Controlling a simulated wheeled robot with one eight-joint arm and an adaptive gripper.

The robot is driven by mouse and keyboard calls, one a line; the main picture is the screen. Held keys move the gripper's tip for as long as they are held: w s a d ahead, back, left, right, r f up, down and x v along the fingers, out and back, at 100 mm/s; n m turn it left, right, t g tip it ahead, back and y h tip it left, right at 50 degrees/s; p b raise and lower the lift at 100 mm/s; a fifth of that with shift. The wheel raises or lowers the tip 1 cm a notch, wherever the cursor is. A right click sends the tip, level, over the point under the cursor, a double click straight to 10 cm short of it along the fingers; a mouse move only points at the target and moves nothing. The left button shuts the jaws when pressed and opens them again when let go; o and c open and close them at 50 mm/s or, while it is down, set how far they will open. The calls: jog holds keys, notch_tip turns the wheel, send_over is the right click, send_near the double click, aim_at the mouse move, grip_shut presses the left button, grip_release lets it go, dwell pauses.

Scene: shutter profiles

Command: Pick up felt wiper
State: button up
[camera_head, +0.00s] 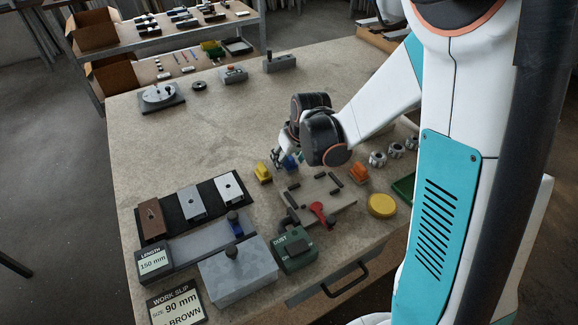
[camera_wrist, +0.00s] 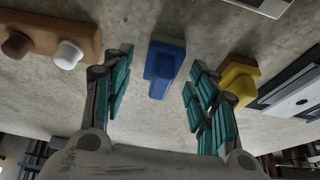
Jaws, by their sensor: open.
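A blue block with a raised grip, which looks like the felt wiper (camera_wrist: 165,66), lies on the table and shows between my fingers in the wrist view. In the head view the blue wiper (camera_head: 290,162) is partly hidden by my gripper (camera_head: 281,158). My gripper (camera_wrist: 160,70) is open, with one teal-padded finger to each side of the wiper in the wrist view. I see no contact between the fingers and the wiper. A similar yellow block (camera_wrist: 239,80) lies just right of the right finger; the yellow block (camera_head: 263,172) also shows in the head view.
A fixture plate (camera_head: 325,199) with a red lever (camera_head: 320,211) stands in front of my gripper. An orange block (camera_head: 358,173) and yellow disc (camera_head: 382,205) lie right. A wooden block with knobs (camera_wrist: 50,36) is left in the wrist view.

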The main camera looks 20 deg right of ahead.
jog(key=c, duration=1.2)
jog(key=shift+r, duration=0.1)
jog(key=shift+c, duration=0.2)
notch_tip(320, 180, up, 20)
jog(key=p, duration=0.7)
